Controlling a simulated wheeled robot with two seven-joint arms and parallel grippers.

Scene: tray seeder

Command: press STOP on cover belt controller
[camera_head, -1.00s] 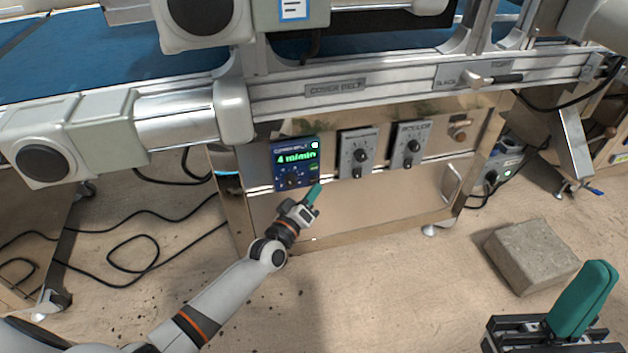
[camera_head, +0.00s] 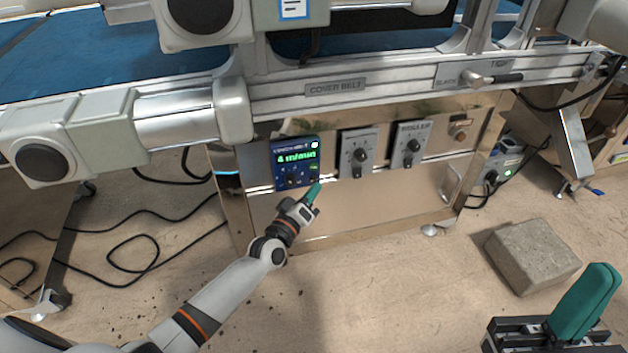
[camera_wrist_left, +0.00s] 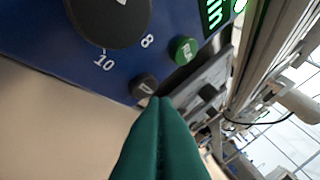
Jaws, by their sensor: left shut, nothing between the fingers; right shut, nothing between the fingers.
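The cover belt controller (camera_head: 282,171) is a blue panel on the steel cabinet, with a lit green display that seems to read 4 m/min. In the left wrist view its blue face (camera_wrist_left: 60,60) carries a large black dial (camera_wrist_left: 108,18), a green button (camera_wrist_left: 183,50) and a small dark button (camera_wrist_left: 144,86) with a partly hidden label. My left gripper (camera_head: 316,188) is shut and empty at the panel's lower right corner. Its green fingertips (camera_wrist_left: 160,106) are right by the dark button; I cannot tell whether they touch it. My right gripper (camera_head: 588,298) is shut and empty at the lower right.
Two grey knob boxes (camera_head: 358,153) (camera_head: 408,146) sit right of the controller. The conveyor rail (camera_head: 420,88) runs above the cabinet. A concrete block (camera_head: 530,256) lies on the floor at right. Cables (camera_head: 130,240) lie on the floor at left.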

